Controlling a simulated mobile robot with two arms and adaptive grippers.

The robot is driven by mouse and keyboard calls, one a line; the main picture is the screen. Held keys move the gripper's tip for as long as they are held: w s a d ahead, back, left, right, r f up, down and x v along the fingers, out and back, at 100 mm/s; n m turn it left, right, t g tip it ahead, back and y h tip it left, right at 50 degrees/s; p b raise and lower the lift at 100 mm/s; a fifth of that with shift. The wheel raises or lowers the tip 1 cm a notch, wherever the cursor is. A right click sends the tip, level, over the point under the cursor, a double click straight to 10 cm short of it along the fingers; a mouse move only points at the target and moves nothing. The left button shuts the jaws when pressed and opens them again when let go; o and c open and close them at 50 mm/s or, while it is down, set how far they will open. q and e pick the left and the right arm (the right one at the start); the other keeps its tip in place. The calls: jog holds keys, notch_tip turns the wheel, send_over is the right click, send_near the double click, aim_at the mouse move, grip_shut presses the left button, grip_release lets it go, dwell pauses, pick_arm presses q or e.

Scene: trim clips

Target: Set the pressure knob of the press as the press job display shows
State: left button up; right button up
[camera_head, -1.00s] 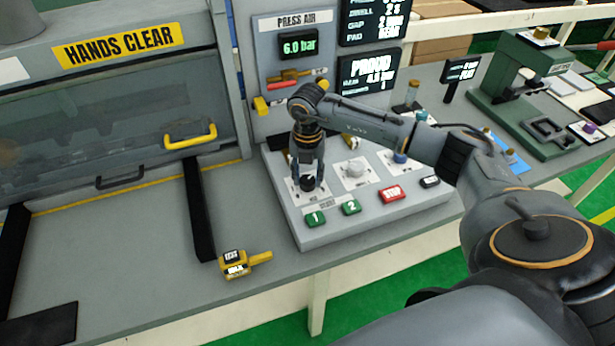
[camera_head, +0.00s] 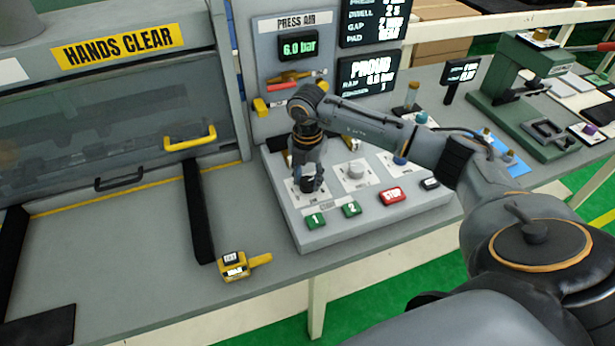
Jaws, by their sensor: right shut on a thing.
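The press control panel (camera_head: 330,226) stands on the bench with a row of knobs. My right gripper (camera_head: 308,184) points down, shut on the black knob (camera_head: 307,187) at the left of the row, above green button 1; the fingers hide much of the knob and its pointer. A pale grey knob (camera_head: 354,170) sits to its right, and a blue-topped knob (camera_head: 400,158) further right. My left gripper is not in view.
The press air display (camera_head: 298,46) reads 6.0 bar. Green buttons 1 (camera_head: 315,221) and 2 (camera_head: 351,209) and a red STOP button (camera_head: 391,195) lie just in front of the knobs. A yellow tagged item (camera_head: 234,265) lies left on the bench.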

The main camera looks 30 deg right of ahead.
aim_at(308, 181)
jog(key=o, duration=1.2)
notch_tip(308, 181, up, 12)
